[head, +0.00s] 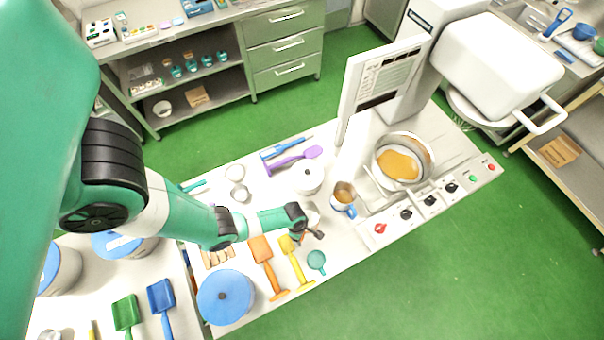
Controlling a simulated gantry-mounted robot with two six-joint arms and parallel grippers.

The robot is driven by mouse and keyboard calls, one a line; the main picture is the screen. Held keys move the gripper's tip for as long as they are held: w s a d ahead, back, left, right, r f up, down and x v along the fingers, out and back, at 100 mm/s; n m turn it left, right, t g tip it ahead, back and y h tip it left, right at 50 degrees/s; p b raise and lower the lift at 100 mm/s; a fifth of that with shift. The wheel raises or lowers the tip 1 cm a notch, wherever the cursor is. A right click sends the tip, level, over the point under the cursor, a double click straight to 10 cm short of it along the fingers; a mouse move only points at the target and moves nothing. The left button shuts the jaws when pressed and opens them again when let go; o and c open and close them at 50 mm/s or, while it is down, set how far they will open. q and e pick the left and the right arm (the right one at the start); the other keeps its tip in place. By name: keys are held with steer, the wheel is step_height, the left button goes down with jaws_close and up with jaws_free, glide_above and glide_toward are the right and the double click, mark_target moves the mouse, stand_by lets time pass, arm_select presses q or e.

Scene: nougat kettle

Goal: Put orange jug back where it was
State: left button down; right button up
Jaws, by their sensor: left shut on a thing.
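My left gripper (314,231) is over the front part of the worktop, near the yellow scraper. It is shut on a small pale vessel (312,212), which I take to be the orange jug. The wrist and fingers hide most of this vessel, so its handle and contents do not show. I cannot tell whether its base touches the worktop. A second jug (343,193), with a blue handle and orange-brown contents, stands just to its right. My right gripper is not in view.
An orange scraper (261,249), a yellow scraper (290,251) and a teal scoop (316,261) lie close by. A white pot (307,179) stands behind the gripper. The kettle (428,152) with amber contents and a knob panel (430,201) are to the right.

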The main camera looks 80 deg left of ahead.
arm_select(q)
steer(key=shift+c, duration=1.4)
jaws_free()
steer(key=r+p, duration=0.1)
steer(key=r, duration=0.1)
steer(key=r+p, duration=0.1)
steer(key=p, duration=0.1)
steer(key=r+p, duration=0.2)
steer(key=shift+s+a+r, duration=0.2)
steer(key=shift+s+r, duration=0.1)
